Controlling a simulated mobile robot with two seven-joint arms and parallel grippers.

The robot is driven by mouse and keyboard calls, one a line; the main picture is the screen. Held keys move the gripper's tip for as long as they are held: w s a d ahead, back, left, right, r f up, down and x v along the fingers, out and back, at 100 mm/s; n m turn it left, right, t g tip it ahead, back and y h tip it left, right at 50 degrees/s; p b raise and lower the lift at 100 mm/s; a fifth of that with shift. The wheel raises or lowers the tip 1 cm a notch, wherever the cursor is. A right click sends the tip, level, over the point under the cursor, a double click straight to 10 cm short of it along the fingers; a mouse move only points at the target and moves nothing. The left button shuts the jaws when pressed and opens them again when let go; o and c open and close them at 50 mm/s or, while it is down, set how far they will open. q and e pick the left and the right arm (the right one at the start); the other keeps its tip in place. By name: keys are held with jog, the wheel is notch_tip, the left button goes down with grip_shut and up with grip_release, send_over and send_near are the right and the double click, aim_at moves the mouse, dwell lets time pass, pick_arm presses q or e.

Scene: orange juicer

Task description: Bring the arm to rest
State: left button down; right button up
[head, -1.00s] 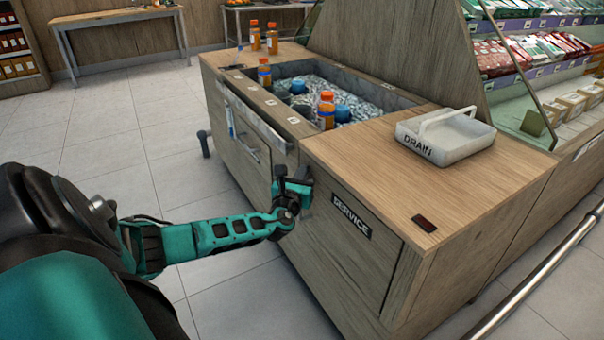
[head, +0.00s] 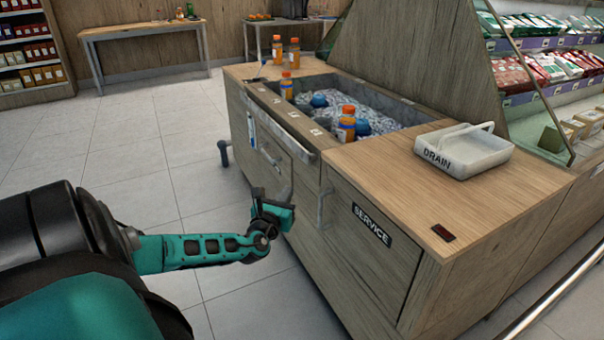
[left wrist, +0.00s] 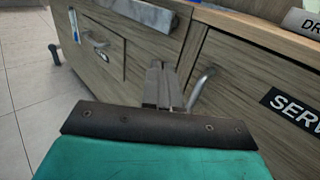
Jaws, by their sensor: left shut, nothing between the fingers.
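My left arm (head: 205,250) reaches in from the left in the head view. Its gripper (head: 272,200) is in front of the wooden counter, below the counter top, at the height of the cabinet doors. In the left wrist view the two fingers of this gripper (left wrist: 162,85) are together and hold nothing. A metal door handle (left wrist: 198,92) shows just right of the fingertips in that view; I cannot tell whether they touch it. My right gripper is not in view.
The wooden counter (head: 460,210) has a SERVICE door (head: 372,225) and an ice well with several orange-capped bottles. A white DRAIN tray (head: 463,150) stands on top. Tiled floor (head: 150,140) is clear to the left. A table (head: 150,28) and shelves stand far back.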

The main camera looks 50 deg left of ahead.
pick_arm(q)
jog(key=shift+s+a, duration=0.2)
jog(key=shift+s, duration=0.45)
jog(key=shift+s+a, duration=0.15)
jog(key=shift+s, duration=0.45)
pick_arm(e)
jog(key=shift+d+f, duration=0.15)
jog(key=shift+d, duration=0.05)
